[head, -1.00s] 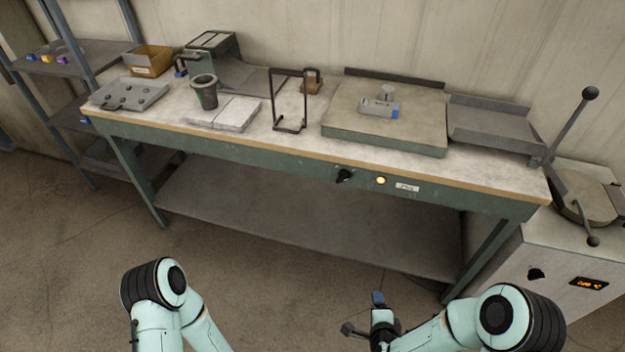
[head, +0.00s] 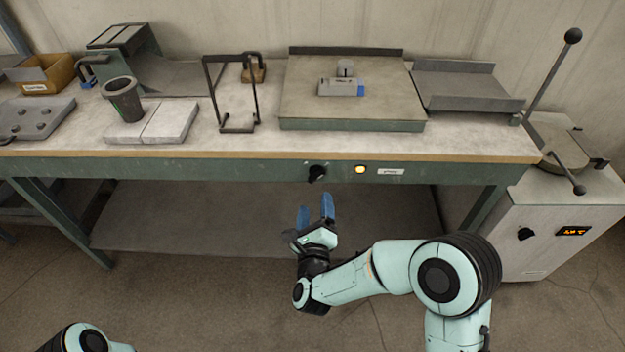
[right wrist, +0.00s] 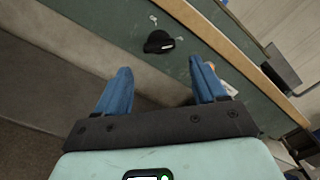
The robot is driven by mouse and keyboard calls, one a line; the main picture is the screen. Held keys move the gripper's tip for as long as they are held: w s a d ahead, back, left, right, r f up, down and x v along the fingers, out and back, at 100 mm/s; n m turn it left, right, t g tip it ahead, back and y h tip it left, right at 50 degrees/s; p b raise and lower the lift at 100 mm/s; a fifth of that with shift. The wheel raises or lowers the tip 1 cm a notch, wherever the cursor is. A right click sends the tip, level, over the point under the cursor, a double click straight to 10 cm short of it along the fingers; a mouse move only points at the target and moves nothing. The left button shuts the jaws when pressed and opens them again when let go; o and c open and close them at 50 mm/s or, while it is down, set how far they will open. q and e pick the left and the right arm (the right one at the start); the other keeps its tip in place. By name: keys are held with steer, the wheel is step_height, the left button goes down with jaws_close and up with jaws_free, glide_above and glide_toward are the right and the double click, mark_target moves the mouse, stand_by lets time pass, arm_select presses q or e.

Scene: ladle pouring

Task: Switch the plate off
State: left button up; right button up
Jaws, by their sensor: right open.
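The plate (head: 300,105) is a flat grey slab on the workbench, with a small grey and blue block (head: 341,87) on it. Below it on the bench's green front rail sits a black rotary knob (head: 317,173). A lit amber lamp (head: 360,169) and a white label (head: 391,172) are to its right. My right gripper (head: 316,212) is open and empty, below and in front of the knob. In the right wrist view the knob (right wrist: 158,41) shows ahead, beyond and between the blue fingers, not touched. My left gripper is out of view; only part of that arm shows.
The bench's wooden front edge (head: 230,156) overhangs the rail. A cabinet (head: 560,215) with its own knob (head: 525,234), orange display and long lever stands at the right. A dark cup (head: 124,98) and a wire stand (head: 212,92) are on the bench. Space before the rail is clear.

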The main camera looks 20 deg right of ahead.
mark_target(315, 178)
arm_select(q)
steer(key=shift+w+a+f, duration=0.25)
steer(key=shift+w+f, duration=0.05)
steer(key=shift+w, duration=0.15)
arm_select(e)
steer(key=x, duration=0.9)
steer(key=shift+w+f, duration=0.15)
steer(key=shift+w, duration=0.15)
steer(key=c, duration=0.8)
